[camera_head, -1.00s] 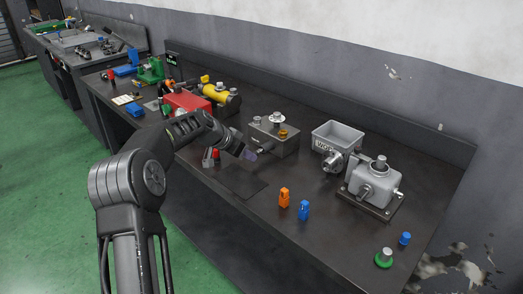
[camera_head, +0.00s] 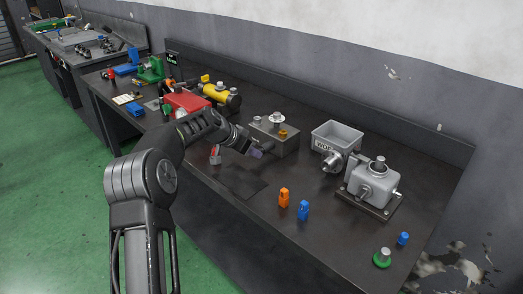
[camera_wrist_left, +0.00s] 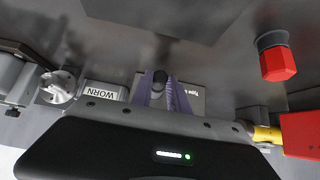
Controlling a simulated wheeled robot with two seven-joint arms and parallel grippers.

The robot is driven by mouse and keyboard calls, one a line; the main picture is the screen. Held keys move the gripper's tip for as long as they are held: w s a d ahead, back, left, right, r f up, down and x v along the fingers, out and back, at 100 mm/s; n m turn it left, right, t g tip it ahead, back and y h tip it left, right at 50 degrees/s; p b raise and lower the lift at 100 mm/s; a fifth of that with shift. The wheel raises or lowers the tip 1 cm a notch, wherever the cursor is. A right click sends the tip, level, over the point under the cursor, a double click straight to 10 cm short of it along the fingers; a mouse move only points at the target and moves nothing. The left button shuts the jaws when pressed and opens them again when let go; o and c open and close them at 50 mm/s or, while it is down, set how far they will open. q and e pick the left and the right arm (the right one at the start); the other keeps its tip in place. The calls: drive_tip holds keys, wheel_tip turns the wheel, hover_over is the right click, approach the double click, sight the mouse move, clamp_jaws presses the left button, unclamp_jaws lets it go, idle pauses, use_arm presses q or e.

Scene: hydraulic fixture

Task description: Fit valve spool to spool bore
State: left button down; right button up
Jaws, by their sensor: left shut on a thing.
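My left gripper (camera_head: 256,152) reaches in from the left, just in front of the grey block (camera_head: 287,146) that carries a metal knob (camera_head: 277,118) and an orange ring (camera_head: 283,133). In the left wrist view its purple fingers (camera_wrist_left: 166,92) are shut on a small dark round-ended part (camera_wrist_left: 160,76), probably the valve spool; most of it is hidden. The grey block (camera_wrist_left: 193,104) lies behind the fingers there, with partly hidden lettering. I cannot make out the spool bore's opening, nor whether the held part touches the block. My right gripper is not in view.
A grey bin (camera_head: 338,134) and a grey pump-like housing (camera_head: 375,182) stand right. Orange (camera_head: 284,197) and blue (camera_head: 303,210) pieces stand near the front edge. A red-tipped part (camera_head: 215,155) sits left of the gripper. A dark mat (camera_head: 243,183) lies in front.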

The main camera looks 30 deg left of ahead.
use_arm(q)
drive_tip(key=shift+w, duration=0.15)
idle(0.8)
drive_tip(key=c, duration=1.2)
unclamp_jaws()
drive_tip(key=shift+b+v, duration=0.8)
drive_tip(key=shift+v, duration=3.1)
